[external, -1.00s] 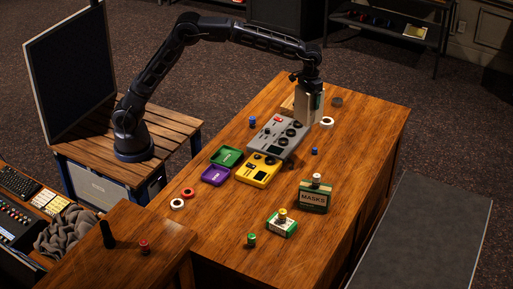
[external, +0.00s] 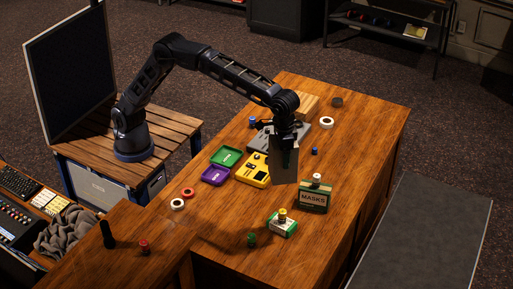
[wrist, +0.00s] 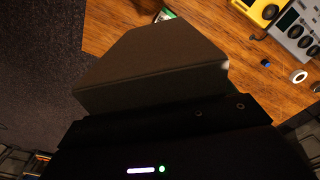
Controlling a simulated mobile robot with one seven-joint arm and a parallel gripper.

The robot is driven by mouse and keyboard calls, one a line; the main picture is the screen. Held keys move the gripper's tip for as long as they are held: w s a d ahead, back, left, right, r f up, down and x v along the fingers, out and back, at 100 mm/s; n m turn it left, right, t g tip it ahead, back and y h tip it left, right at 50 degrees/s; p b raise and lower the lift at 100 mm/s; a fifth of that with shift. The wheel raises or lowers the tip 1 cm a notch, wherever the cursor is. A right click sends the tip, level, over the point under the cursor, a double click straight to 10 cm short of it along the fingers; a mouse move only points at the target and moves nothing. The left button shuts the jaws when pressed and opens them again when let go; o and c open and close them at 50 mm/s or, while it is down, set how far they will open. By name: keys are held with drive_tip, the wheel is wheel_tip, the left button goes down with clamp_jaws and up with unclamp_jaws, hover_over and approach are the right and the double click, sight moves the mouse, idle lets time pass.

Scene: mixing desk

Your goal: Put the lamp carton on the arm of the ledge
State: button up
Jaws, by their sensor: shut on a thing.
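My gripper (external: 285,138) is shut on a plain grey carton (external: 284,167), apparently the lamp carton, and holds it upright above the desk, in front of the grey mixer. In the wrist view the carton (wrist: 150,65) fills the middle, beyond the dark gripper (wrist: 165,118); no label shows, and the fingertips are hidden. The wooden ledge (external: 365,115) is L-shaped. Its arm (external: 120,268) extends to the lower left. A black cylinder (external: 107,235) and a red-topped knob (external: 144,247) stand on that arm.
A MASKS box (external: 313,198) and a smaller green-white box (external: 282,228) stand right of and below the carton. A yellow mixer (external: 246,175), purple tray (external: 215,176) and green tray (external: 226,156) lie left. A green knob (external: 251,240) stands near the front. The arm's middle is clear.

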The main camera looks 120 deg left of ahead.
drive_tip(key=s+d+r+m, duration=0.1)
drive_tip(key=s+d, duration=0.3)
drive_tip(key=d, duration=0.8)
drive_tip(key=s+d+r+m, duration=0.1)
drive_tip(key=s+d+m, duration=0.15)
drive_tip(key=d, duration=0.95)
drive_tip(key=s+d+r+m, duration=0.1)
drive_tip(key=s+d, duration=0.4)
drive_tip(key=d, duration=0.7)
drive_tip(key=s+d+r+m, duration=0.3)
drive_tip(key=s+d, duration=2.1)
drive_tip(key=d, duration=0.2)
wheel_tip(320, 180, down, 20)
drive_tip(key=shift+r, duration=0.25)
drive_tip(key=shift+s+d+f, duration=0.1)
drive_tip(key=shift+s, duration=0.05)
drive_tip(key=o, duration=0.9)
drive_tip(key=shift+o, duration=0.2)
